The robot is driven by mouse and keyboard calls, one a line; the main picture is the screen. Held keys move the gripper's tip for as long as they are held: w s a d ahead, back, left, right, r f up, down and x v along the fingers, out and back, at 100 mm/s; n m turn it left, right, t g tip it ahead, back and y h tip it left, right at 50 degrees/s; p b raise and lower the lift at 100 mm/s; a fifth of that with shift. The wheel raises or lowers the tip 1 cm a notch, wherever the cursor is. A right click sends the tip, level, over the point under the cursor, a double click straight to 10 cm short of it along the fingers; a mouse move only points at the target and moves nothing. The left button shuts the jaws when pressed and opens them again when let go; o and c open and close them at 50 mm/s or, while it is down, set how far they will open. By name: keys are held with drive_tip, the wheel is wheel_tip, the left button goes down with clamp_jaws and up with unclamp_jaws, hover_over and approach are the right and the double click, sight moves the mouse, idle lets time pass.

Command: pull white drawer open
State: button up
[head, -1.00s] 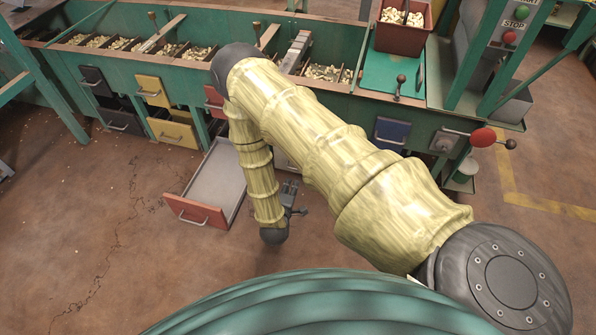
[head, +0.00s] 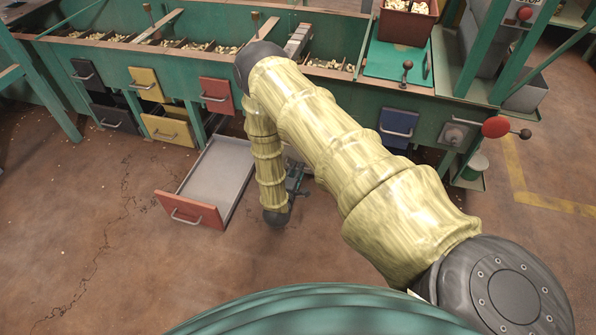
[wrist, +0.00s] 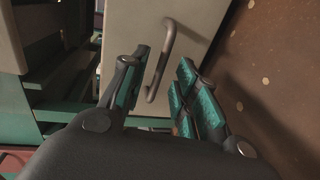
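The white drawer (wrist: 198,18) shows in the wrist view as a pale front with a grey bar handle (wrist: 160,62). My gripper (wrist: 164,78) is open, with one finger left of the handle and the others right of it. The handle appears between the fingers, and I see no clear contact. In the head view my gripper (head: 298,188) is low in front of the hopper bench, partly behind my forearm. My arm hides most of the white drawer there, so how far it stands open cannot be told from that view.
A red-fronted lower drawer (head: 190,208) stands pulled out over the floor, left of my forearm. Black (head: 87,75), yellow (head: 147,85), upper red (head: 216,97) and blue (head: 397,124) drawers line the bench. A red knob (head: 496,127) sticks out at right. The front floor is open.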

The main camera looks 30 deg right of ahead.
drive_tip(key=shift+b+x, duration=0.45)
drive_tip(key=shift+x, duration=0.9)
clamp_jaws()
